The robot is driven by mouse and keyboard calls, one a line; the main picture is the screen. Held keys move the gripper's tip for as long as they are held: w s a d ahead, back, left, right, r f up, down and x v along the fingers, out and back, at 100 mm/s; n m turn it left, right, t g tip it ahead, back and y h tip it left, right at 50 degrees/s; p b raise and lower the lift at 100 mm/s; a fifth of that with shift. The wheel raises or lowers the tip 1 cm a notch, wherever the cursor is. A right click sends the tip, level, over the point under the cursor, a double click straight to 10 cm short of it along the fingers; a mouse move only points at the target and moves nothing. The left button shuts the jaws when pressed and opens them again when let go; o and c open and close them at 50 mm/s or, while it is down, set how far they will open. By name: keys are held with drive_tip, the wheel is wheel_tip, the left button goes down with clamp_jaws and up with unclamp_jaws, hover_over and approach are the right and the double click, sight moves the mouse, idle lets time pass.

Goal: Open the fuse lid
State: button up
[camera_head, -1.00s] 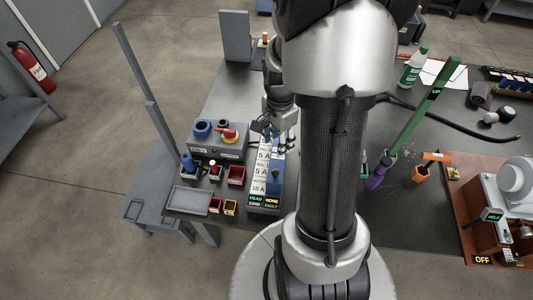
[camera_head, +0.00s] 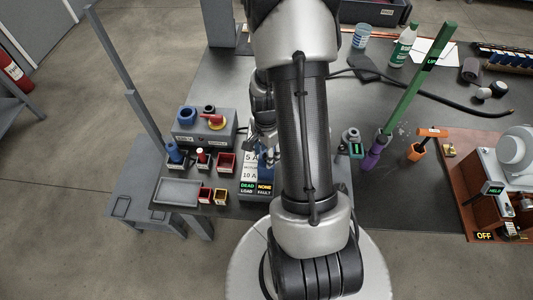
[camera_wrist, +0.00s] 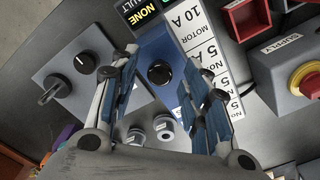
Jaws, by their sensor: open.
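The fuse box stands on the dark bench, with a white label strip (camera_head: 249,171) reading 10 A and a DEAD/NONE display at its front. Its blue lid (camera_head: 266,168) is partly hidden by my arm in the head view. In the wrist view the blue lid (camera_wrist: 153,48) looks closed and carries a round black knob (camera_wrist: 158,73). My gripper (camera_wrist: 160,64) is open, with one finger on each side of the knob and nothing held. Contact with the lid cannot be told. In the head view my gripper (camera_head: 262,140) is mostly hidden at the box's far end.
A grey supply box (camera_head: 203,126) with a red and yellow switch stands left of the fuse box, with small red bins (camera_head: 225,161) in front. A grey box with black knobs (camera_wrist: 77,75) flanks the lid in the wrist view. Two metal fittings (camera_wrist: 164,127) sit below the knob.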

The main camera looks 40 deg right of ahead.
drive_tip(key=shift+c, duration=0.3)
clamp_jaws()
idle(0.3)
